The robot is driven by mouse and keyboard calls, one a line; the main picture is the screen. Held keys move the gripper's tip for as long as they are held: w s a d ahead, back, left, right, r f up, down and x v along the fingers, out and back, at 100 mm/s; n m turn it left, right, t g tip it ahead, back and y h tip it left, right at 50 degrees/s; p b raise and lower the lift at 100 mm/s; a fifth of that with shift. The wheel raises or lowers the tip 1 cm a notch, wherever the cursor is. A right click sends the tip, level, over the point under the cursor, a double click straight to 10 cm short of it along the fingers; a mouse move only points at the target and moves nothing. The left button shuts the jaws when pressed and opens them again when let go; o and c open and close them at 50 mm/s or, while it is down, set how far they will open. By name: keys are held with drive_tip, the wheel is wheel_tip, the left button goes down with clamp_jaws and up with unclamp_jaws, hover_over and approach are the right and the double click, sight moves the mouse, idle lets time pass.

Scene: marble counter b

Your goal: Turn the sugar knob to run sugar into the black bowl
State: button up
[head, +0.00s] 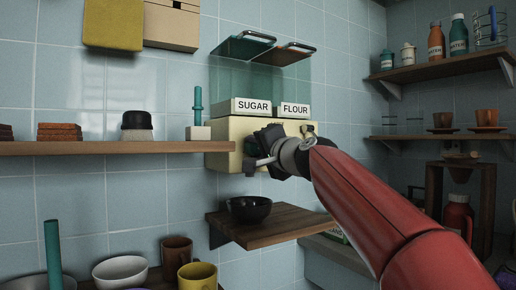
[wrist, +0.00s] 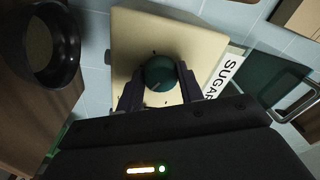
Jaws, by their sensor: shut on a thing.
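The cream dispenser (head: 222,130) hangs on the tiled wall with SUGAR (head: 251,105) and FLOUR (head: 295,110) labels above it. In the wrist view a round dark green knob (wrist: 160,72) sits on the dispenser's cream face (wrist: 135,30), beside the SUGAR label (wrist: 228,70). My gripper (wrist: 160,88) is shut on this knob, one finger on each side. In the head view my gripper (head: 262,150) is at the dispenser's front and hides the knob. The black bowl (head: 249,209) stands upright on a small wooden shelf below the dispenser; no sugar can be made out in it.
The small wooden shelf (head: 270,233) juts out below my arm. A long shelf (head: 100,148) on the left holds a black-topped jar (head: 137,125). White (head: 121,272) and yellow (head: 198,276) vessels stand at lower left. Shelves with bottles and cups are at right.

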drive_tip(key=shift+f, duration=0.1)
drive_tip(key=o, duration=1)
drive_tip(key=b+v, duration=0.3)
drive_tip(key=v, duration=0.4)
drive_tip(key=shift+s+d+b, duration=0.2)
drive_tip(key=shift+s+b, duration=0.15)
